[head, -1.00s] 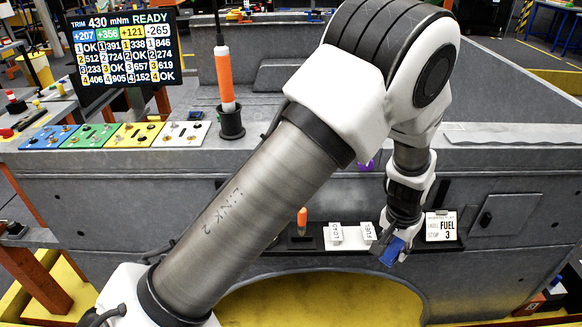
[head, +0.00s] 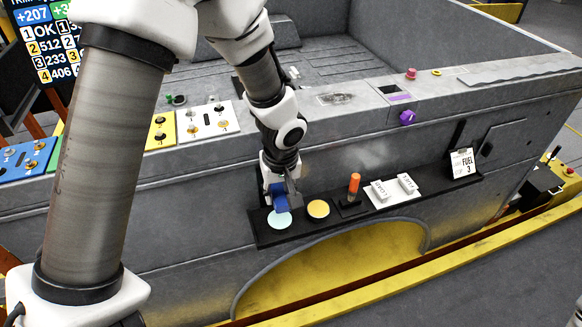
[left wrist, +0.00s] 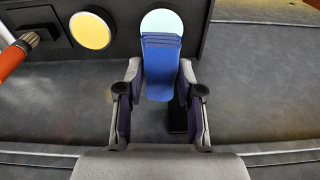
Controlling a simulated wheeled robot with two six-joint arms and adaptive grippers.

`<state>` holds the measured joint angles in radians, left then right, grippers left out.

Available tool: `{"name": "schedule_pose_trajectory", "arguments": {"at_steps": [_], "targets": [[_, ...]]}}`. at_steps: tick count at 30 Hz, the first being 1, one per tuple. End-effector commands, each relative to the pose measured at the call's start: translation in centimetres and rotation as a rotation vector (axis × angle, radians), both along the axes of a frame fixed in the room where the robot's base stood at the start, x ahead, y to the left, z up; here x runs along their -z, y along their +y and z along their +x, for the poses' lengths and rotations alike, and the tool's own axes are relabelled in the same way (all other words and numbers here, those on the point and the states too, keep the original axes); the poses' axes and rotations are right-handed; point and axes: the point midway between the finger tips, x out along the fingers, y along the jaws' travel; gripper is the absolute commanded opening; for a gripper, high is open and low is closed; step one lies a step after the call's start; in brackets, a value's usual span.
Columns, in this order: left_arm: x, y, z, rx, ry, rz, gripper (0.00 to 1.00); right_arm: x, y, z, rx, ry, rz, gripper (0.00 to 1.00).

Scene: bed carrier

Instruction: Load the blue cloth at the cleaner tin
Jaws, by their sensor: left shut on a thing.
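My left gripper (head: 278,188) is shut on the blue cloth (head: 280,203), a folded blue piece that points down from its fingers. In the left wrist view the cloth (left wrist: 161,72) sits between the two fingers (left wrist: 160,100), and its far end overlaps the edge of a pale cyan round top (left wrist: 161,20). That cyan round (head: 280,219) is at the left end of the black shelf, just below the cloth. A yellow-orange round (head: 318,209) lies to its right. No label shows on either, so I cannot tell which is the cleaner tin. Contact is unclear.
The black shelf (head: 258,233) also carries an orange-handled tool (head: 354,186), white labelled blocks (head: 392,190) and a FUEL 3 card (head: 462,163). The grey panel wall stands behind. A yellow rail (head: 440,265) runs in front.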

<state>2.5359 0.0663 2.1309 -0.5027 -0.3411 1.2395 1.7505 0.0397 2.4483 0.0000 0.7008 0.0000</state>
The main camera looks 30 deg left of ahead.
Motion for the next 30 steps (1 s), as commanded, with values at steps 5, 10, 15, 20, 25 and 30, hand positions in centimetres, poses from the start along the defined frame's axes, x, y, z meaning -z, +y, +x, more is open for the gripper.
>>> {"name": "schedule_pose_trajectory", "arguments": {"at_steps": [5, 10, 15, 20, 25, 30], "targets": [[0.3, 0.4, -0.5, -0.054, -0.008, -0.001, 0.08, 0.4, 0.0, -0.1, 0.001, 0.003, 0.000, 0.79], [2.1, 0.3, -0.5, -0.054, -0.006, -0.001, 0.08, 1.7, 0.0, -0.2, 0.001, 0.004, 0.000, 0.79], [4.4, 0.3, -0.5, -0.053, -0.006, -0.001, 0.08, 3.4, 0.0, -0.2, 0.000, 0.003, 0.000, 0.79], [5.7, 0.3, -0.5, -0.053, -0.007, -0.002, 0.08, 4.2, 0.0, -0.2, 0.000, 0.003, 0.000, 0.79], [5.9, 0.3, -0.5, -0.053, -0.008, -0.001, 0.08, 4.2, 0.0, -0.2, 0.000, 0.003, 0.000, 0.79], [5.8, 0.3, -0.5, -0.053, -0.008, -0.001, 0.08, 4.2, 0.0, -0.2, 0.000, 0.003, 0.000, 0.79]]}}
